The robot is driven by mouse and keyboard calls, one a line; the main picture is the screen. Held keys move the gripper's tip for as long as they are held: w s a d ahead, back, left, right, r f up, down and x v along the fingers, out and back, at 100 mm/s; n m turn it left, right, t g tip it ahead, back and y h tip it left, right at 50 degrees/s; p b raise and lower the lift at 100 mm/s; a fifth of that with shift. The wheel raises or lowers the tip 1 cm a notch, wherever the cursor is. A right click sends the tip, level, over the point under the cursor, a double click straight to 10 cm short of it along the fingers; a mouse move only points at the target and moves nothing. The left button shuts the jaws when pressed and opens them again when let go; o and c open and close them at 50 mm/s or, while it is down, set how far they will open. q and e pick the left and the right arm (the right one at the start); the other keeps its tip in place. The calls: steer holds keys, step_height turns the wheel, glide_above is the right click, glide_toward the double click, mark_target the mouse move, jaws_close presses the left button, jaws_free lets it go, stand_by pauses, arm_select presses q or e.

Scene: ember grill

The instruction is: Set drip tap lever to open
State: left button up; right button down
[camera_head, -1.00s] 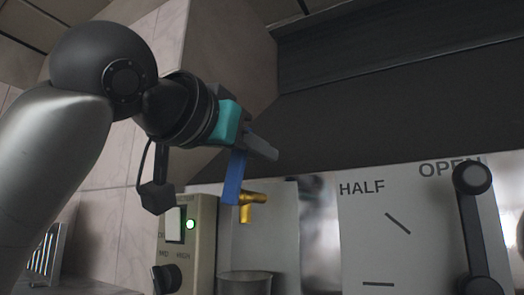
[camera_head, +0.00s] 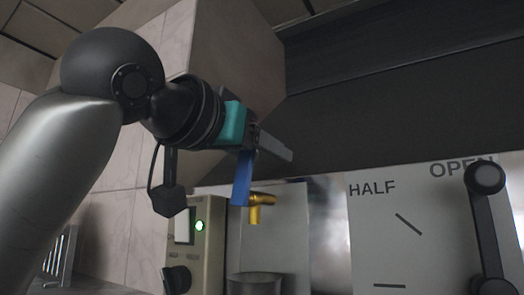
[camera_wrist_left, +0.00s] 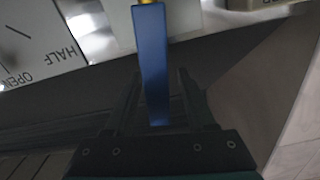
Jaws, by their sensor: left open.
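The drip tap lever is a flat blue bar (camera_head: 243,182) on a brass tap (camera_head: 260,208) in the head view. It stands nearly upright, its upper end at my left gripper (camera_head: 283,153). The left gripper is open. In the left wrist view the blue lever (camera_wrist_left: 153,60) runs down from a bit of brass at the top edge, and its end shows between the dark fingers of the left gripper (camera_wrist_left: 160,95). I cannot tell whether a finger touches it. My right gripper is not in view.
A white plate (camera_head: 372,235) marked HALF and OPEN carries a black lever (camera_head: 489,225) at the right. A control box (camera_head: 205,240) with a green light and black knob stands left of the tap. A metal pot (camera_head: 254,284) is below it. A dark hood (camera_head: 385,110) hangs above.

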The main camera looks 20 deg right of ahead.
arm_select(q)
steer(key=b+v, duration=0.5)
steer(key=v, duration=1)
steer(key=shift+s, duration=0.15)
